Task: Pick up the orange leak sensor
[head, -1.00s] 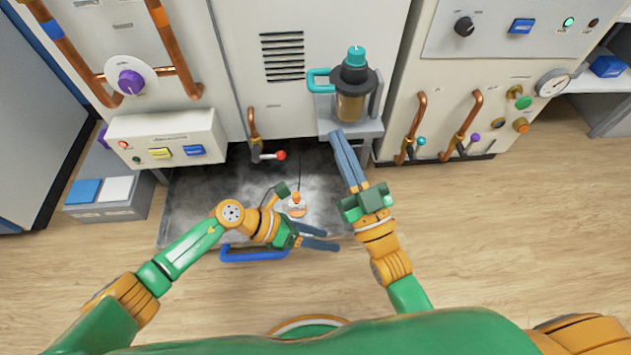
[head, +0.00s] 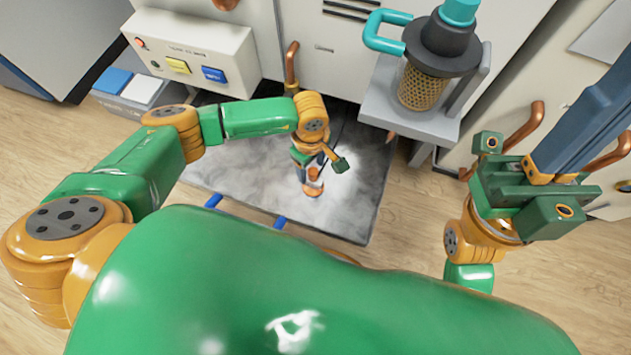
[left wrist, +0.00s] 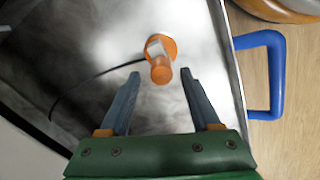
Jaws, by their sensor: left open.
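The orange leak sensor (left wrist: 161,72) stands on the frosty grey tray (left wrist: 95,60), with a dark cable running from it. In the left wrist view its orange knob lies between the fingertips of my left gripper (left wrist: 161,78), which is open, pointing down, with a gap on both sides. Depth between the fingertips and the sensor is hard to judge. In the head view the sensor (head: 313,189) is partly covered by my left gripper (head: 309,172). My right gripper (head: 590,115) is raised at the right, its blue fingers together and empty.
The tray has a blue handle (left wrist: 272,75) on its near side. A shelf (head: 415,120) with a teal-handled filter canister (head: 430,65) juts out to the right above the tray. A control box (head: 195,50) stands at the left. Wooden floor lies around the tray.

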